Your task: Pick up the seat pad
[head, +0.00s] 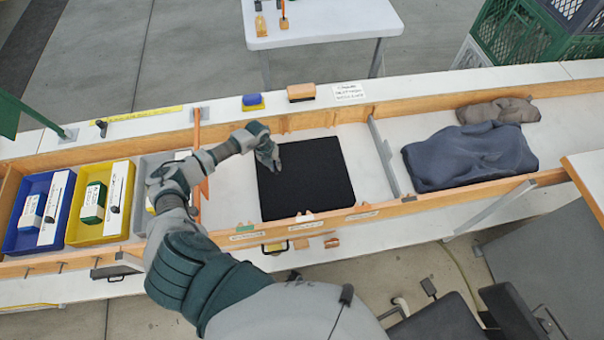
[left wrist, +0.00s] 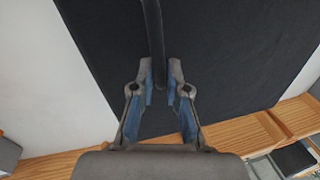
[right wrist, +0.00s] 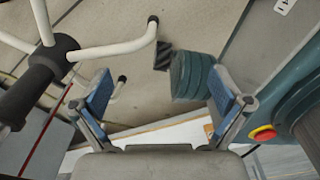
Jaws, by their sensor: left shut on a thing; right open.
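The seat pad (head: 315,185) is a flat black square in the middle compartment of the long wooden-edged tray. It looks flat on the pale tray floor. My left gripper (head: 275,163) is over the pad's upper left part. In the left wrist view the pad (left wrist: 235,60) fills most of the picture, and a raised dark strip (left wrist: 153,35) runs up from between the fingertips. The left gripper (left wrist: 160,88) is shut on this strip, which looks like part of the pad. My right gripper (right wrist: 160,90) is open and empty in the right wrist view, away from the tray.
A metal divider (head: 385,155) stands right of the pad; a grey-blue cloth bundle (head: 470,157) lies beyond it. Blue (head: 12,243) and yellow (head: 125,200) bins are at the left. The wooden front rail (head: 400,208) borders the compartment. A white-tubed frame (right wrist: 110,50) is near the right gripper.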

